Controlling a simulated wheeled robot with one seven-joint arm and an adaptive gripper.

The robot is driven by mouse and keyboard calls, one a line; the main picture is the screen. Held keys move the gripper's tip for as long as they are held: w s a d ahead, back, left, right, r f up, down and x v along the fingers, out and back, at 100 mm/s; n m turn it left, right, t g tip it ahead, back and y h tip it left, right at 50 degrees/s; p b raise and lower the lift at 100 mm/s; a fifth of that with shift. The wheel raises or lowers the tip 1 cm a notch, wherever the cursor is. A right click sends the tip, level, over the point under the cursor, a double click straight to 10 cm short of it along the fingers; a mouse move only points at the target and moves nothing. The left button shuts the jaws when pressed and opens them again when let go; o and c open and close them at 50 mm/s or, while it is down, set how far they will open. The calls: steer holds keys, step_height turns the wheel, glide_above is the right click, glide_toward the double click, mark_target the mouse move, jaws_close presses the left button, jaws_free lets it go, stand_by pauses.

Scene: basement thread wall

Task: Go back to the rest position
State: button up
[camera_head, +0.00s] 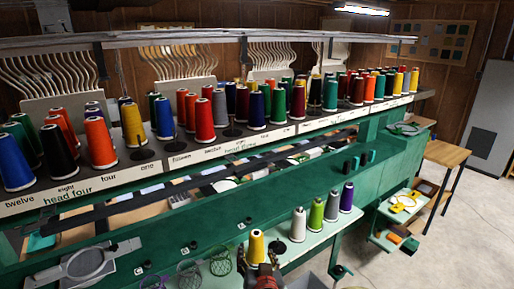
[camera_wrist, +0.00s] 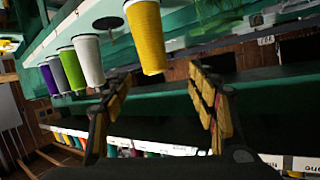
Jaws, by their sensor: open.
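My gripper (camera_head: 264,271) shows at the bottom of the head view, low in front of the green machine. In the wrist view my gripper (camera_wrist: 160,105) is open, with its two yellow-padded fingers apart and nothing between them. A yellow thread cone (camera_head: 256,247) stands on the light green shelf (camera_head: 318,238), just behind my gripper in the head view. The yellow cone also shows in the wrist view (camera_wrist: 147,37), beyond the fingertips; I cannot tell whether they touch it.
White (camera_head: 298,224), green (camera_head: 316,215), grey (camera_head: 332,206) and purple (camera_head: 347,197) cones stand in a row on the same shelf. Many cones fill the labelled upper rack (camera_head: 190,156). An embroidery hoop (camera_head: 85,263) sits at left. Concrete floor (camera_head: 455,245) is free at right.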

steer(key=s+d+r+g, duration=0.2)
steer(key=s+d, duration=0.4)
steer(key=s, duration=0.3)
steer(key=s+d+r+g+h, duration=0.1)
steer(key=s+d+r+g, duration=0.2)
steer(key=s+d, duration=0.3)
steer(key=s+d+r+g, duration=0.3)
steer(key=s+d, duration=0.4)
steer(key=s, duration=0.5)
steer(key=shift+s+r+n+h, duration=0.3)
steer(key=shift+s+r+h, duration=0.1)
